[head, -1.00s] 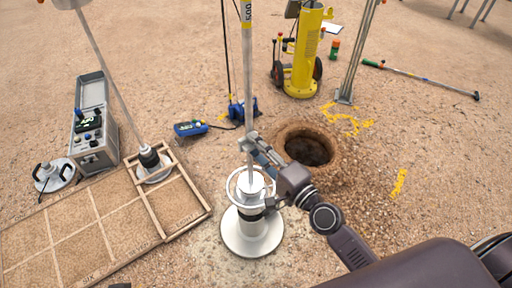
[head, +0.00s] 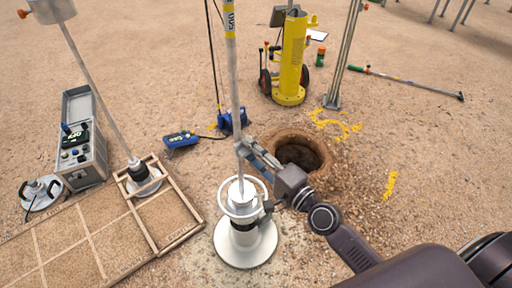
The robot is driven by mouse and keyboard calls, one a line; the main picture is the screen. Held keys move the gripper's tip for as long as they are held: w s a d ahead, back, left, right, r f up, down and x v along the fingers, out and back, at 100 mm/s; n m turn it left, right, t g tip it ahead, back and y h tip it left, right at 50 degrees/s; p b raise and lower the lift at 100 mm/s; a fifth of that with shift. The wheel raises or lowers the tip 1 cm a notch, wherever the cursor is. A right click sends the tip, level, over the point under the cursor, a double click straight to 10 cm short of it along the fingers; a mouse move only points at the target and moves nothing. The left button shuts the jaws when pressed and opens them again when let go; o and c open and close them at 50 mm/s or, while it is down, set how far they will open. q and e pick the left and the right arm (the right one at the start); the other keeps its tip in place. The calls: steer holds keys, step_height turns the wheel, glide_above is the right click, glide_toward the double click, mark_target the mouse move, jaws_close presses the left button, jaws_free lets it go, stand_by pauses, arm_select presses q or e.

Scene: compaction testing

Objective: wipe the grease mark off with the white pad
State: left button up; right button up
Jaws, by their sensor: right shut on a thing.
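My right gripper (head: 243,150) is at the upright grey metal rod (head: 235,110), above the white ring of a device. It looks shut on the rod; its fingertips are small and partly hidden. The device stands on a round white base plate (head: 246,250) on the ground. I cannot make out a white pad or a grease mark. My left gripper is out of view.
A hole (head: 300,153) lies just behind my right gripper. A wooden-framed sand tray (head: 202,220), a grey control case (head: 88,150) and a blue handset (head: 180,140) are at left.

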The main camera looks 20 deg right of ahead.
steer(key=shift+s+a+r+p, duration=0.1)
steer(key=shift+s+a+p, duration=0.1)
steer(key=shift+a, duration=0.4)
steer(key=shift+s+a+r+p, duration=0.1)
steer(key=shift+a+p, duration=0.1)
steer(key=shift+a, duration=0.35)
steer(key=shift+a+f, duration=0.1)
steer(key=shift+s, duration=0.1)
steer(key=shift+s+f, duration=0.15)
steer(key=shift+s, duration=0.05)
steer(key=b+v, duration=0.1)
steer(key=v, duration=0.2)
steer(key=shift+s, duration=0.2)
steer(key=shift+d+b+v, duration=0.2)
steer(key=shift+b+v, duration=0.1)
steer(key=shift+v, duration=0.7)
